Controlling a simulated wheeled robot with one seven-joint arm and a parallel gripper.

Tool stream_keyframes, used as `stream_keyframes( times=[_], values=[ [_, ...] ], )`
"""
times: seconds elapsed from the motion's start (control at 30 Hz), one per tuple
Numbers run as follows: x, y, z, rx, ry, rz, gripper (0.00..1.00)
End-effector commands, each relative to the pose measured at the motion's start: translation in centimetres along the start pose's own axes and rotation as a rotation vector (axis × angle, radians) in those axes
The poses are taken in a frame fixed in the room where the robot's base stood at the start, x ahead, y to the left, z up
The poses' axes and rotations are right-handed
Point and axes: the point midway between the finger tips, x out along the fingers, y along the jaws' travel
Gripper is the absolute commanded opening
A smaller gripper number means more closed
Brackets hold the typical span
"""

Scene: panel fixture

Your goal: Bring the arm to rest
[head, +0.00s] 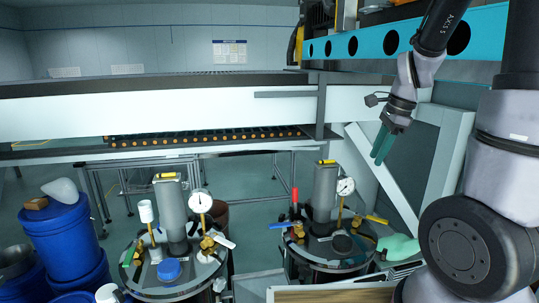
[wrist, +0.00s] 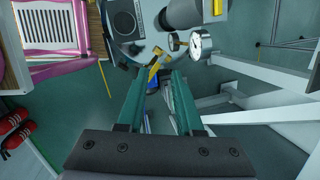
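My gripper (head: 378,157) is at the upper right of the head view, below the dark wrist of my arm, with its green fingers pointing down. In the wrist view the two green fingers of my gripper (wrist: 161,78) stand apart with nothing held between them. The fingers hang in the air in front of a grey slanted frame (head: 370,165). They look clear of it, but the exact gap cannot be told.
Two pressure vessels with dials (head: 165,275) (head: 335,252) stand below and left of my gripper. Blue barrels (head: 60,240) are at the far left. A white beam (head: 170,115) crosses behind, and a blue panel with holes (head: 370,42) is above. A pink-framed chair (wrist: 50,72) shows in the wrist view.

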Motion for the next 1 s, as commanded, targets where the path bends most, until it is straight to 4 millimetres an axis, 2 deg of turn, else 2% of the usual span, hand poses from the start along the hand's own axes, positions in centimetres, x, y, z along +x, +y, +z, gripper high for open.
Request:
stream_keyframes(
  times=[0.03, 0.1, 0.3, 0.5, 0.7, 1.0],
  values=[
    [-2.0, 0.4, 1.0, -0.094, -0.022, -0.043, 0.35],
    [-4.5, 1.1, 2.3, -0.245, -0.035, -0.095, 0.35],
    [-11.0, 4.3, 5.4, -0.679, 0.008, -0.247, 0.35],
    [-15.3, 8.1, 7.5, -1.050, 0.143, -0.348, 0.35],
    [-16.8, 10.1, 8.3, -1.237, 0.242, -0.374, 0.35],
    [-17.0, 10.4, 8.5, -1.264, 0.256, -0.375, 0.35]
  ],
)
